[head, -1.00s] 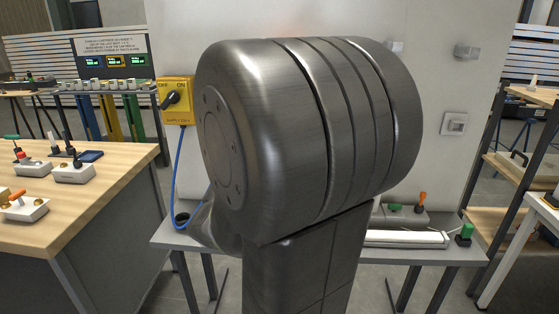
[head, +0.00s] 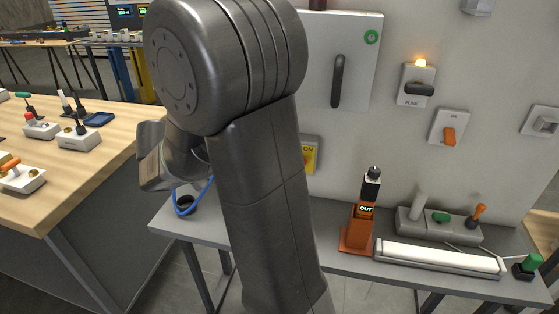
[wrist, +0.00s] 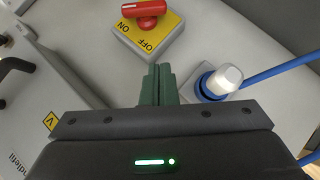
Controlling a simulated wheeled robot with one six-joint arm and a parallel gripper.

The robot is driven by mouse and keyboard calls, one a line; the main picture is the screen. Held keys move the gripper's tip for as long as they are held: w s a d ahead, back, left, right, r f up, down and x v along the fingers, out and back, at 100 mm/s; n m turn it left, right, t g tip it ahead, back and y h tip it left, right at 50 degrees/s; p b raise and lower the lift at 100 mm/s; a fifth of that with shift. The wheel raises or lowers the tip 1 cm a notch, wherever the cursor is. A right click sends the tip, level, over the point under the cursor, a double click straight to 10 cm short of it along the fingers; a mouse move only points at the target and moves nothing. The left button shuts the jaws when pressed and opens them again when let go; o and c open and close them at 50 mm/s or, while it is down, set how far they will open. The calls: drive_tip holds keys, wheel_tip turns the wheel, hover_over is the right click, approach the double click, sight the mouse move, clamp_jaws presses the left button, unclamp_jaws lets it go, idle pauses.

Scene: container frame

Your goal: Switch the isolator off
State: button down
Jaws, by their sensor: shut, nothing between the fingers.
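My gripper (wrist: 158,72) has dark green fingers shut together and empty, pointing at the box's lower edge. I cannot tell whether they touch it. The handle lies across the picture; its setting is unclear. In the head view part of a yellow box (head: 310,156) marked ON shows beside my arm, which hides the rest. My gripper is hidden there.
A pale-topped blue connector (wrist: 221,80) with a blue cable sits right of my fingers. The wall board has a black handle (head: 337,82), a fuse unit (head: 417,87) and an orange switch (head: 449,134). A grey bench (head: 360,266) stands below, bearing an orange device (head: 357,230).

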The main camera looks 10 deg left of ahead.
drive_tip(key=s+d+f+p+x, duration=0.1)
drive_tip(key=s+p+x, duration=0.1)
drive_tip(key=x, duration=1.1)
drive_tip(key=shift+d+f, duration=0.2)
drive_tip(key=shift+s, duration=0.1)
drive_tip(key=shift+f+h+b, duration=0.2)
drive_tip(key=shift+h+b, duration=0.1)
drive_tip(key=shift+b, duration=0.4)
